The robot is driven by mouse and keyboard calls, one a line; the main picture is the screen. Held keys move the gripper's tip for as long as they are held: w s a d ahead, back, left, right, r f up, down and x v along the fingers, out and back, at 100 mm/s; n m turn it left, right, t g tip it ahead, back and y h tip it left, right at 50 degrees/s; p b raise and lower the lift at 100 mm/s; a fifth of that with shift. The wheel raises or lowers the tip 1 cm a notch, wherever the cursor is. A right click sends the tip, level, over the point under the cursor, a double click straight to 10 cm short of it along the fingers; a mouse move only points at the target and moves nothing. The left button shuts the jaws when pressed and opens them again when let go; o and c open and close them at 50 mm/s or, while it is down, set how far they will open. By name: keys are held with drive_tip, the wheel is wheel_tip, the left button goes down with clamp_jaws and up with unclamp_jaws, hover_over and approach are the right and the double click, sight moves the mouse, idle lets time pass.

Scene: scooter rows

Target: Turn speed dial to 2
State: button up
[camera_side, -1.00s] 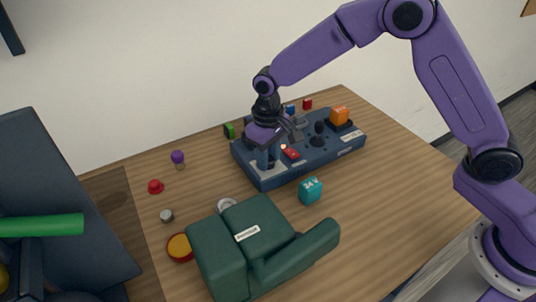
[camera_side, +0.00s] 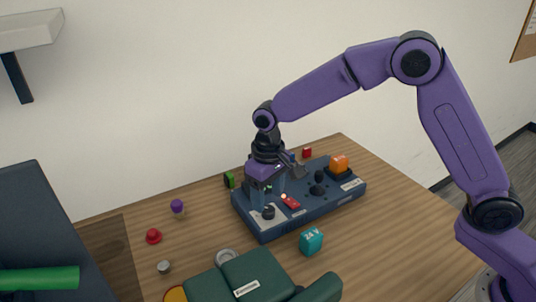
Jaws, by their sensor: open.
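The dark blue control panel (camera_side: 325,203) lies on the wooden table. A black speed dial (camera_side: 268,212) sits on a pale plate (camera_side: 264,224) at the panel's left end; its pointer and markings are too small to read. My gripper (camera_side: 269,194) points down with its fingers apart and empty, just above and behind the dial in the picture. I cannot tell whether a finger touches it.
A teal 24 V block (camera_side: 311,241) stands in front. A green seat (camera_side: 251,277) fills the near table. Small caps (camera_side: 154,236) lie left.

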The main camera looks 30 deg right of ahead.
sight(268, 208)
wheel_tip(268, 208, up, 14)
drive_tip(key=shift+f, duration=0.15)
idle(0.6)
drive_tip(key=s+d+f+n, duration=0.2)
drive_tip(key=s+d, duration=0.4)
drive_tip(key=s, duration=0.4)
drive_tip(key=s+d+f+n, duration=0.2)
drive_tip(key=s+d+n, duration=0.2)
drive_tip(key=s, duration=0.7)
drive_tip(key=s+d+f+n, duration=0.2)
drive_tip(key=s+d, duration=0.7)
drive_tip(key=s, duration=0.1)
drive_tip(key=shift+s+f+n, duration=0.15)
drive_tip(key=shift+f+n, duration=0.1)
drive_tip(key=shift+n, duration=0.15)
